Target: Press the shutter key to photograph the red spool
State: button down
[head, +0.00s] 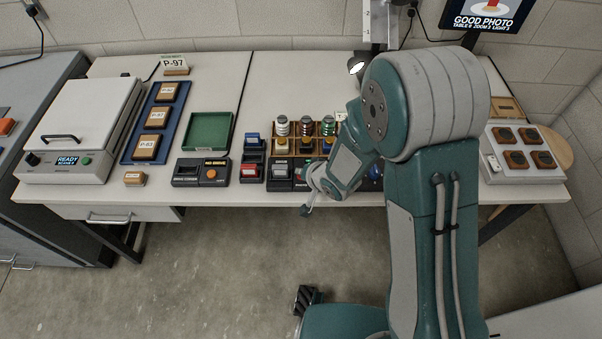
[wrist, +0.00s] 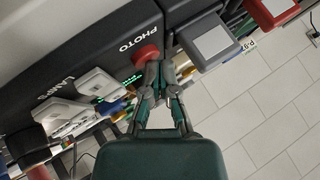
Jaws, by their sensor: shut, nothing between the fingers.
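The red shutter key (wrist: 147,55) shows in the wrist view beside the white word PHOTO on a dark panel (wrist: 95,50). My gripper (wrist: 158,68) is shut and empty, with its fingertips at the lower right edge of this key. Whether they touch it or the key is pressed down, I cannot tell. In the head view the monitor (head: 487,20) at the top right reads GOOD PHOTO with a line of settings below, and part of a red object on a pale disc shows above the words. My arm hides the turntable area and whatever stands there.
Light switches (wrist: 70,117) lie beside the PHOTO key, and grey (wrist: 208,42) and red (wrist: 270,10) keys are on its other side. A wooden rack (head: 293,146) of spools, a green tray (head: 208,131) and a blue tray (head: 131,150) stand on the bench.

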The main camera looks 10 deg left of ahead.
jog(key=shift+r, duration=0.8)
jog(key=shift+r, duration=2.45)
jog(key=d+r+m+t+h, duration=0.15)
jog(key=d+r+h, duration=0.45)
jog(key=d+r, duration=1)
jog(key=s+d+r, duration=0.2)
jog(key=s+d, duration=0.1)
jog(key=s, duration=0.3)
jog(key=s+d+r+g, duration=0.1)
jog(key=s+d+r, duration=0.1)
jog(key=s+d, duration=0.2)
jog(key=s+d+r+g+h, duration=0.1)
jog(key=s+d, duration=0.3)
jog(key=s, duration=0.5)
jog(key=shift+s+r+n, duration=0.2)
jog(key=shift+r+n, duration=0.15)
jog(key=shift+r, duration=0.55)
